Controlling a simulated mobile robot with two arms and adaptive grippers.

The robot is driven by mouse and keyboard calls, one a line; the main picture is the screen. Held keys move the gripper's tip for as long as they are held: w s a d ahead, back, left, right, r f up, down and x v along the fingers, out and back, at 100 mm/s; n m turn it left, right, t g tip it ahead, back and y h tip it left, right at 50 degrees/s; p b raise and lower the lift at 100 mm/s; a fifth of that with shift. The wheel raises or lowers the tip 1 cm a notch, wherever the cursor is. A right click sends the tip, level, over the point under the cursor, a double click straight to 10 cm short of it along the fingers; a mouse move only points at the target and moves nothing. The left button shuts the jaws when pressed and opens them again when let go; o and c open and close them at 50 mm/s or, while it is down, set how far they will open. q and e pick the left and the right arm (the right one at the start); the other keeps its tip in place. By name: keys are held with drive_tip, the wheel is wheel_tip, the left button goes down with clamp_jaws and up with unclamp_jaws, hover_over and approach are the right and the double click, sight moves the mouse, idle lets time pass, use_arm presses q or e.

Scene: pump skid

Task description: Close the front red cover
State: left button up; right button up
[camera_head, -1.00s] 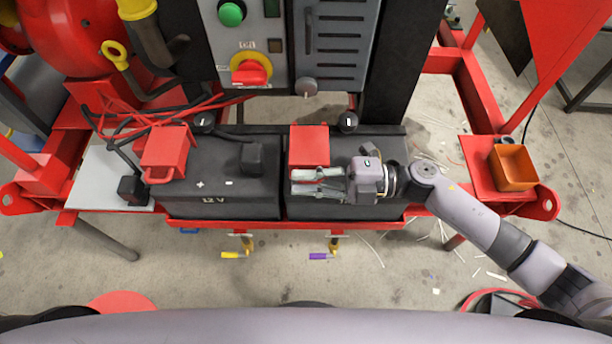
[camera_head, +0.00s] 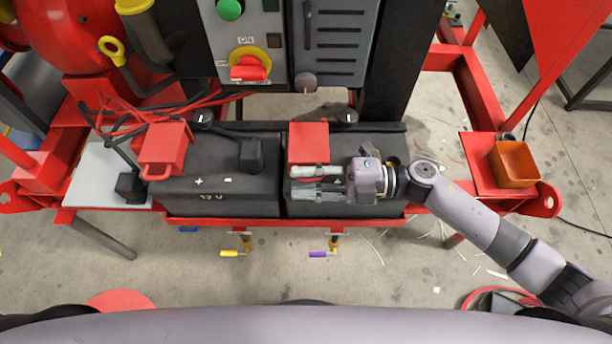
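A red cover (camera_head: 308,142) sits at the back of the right-hand black battery (camera_head: 345,215); it shows as a flat, square red face. I cannot tell whether it is fully shut. Another red cover (camera_head: 165,148), with a handle-like loop at its front, sits on the left 12 V battery (camera_head: 225,190). Which one is the front cover is unclear. My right gripper (camera_head: 296,181) lies above the right battery, pointing left, just in front of the middle red cover. Its two fingers look apart, with nothing visible between them. Contact with the cover is unclear. My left gripper is out of view.
A control panel with a red rotary switch (camera_head: 249,69) stands behind the batteries. Red and black cables (camera_head: 115,118) run at the left. An orange bin (camera_head: 514,164) stands on the red frame at right. Two clamps with yellow and purple handles hang at the front.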

drive_tip(key=shift+w+r, duration=0.1)
drive_tip(key=shift+r, duration=0.05)
drive_tip(key=shift+d, duration=0.2)
drive_tip(key=d, duration=1.1)
drive_tip(key=shift+d, duration=0.3)
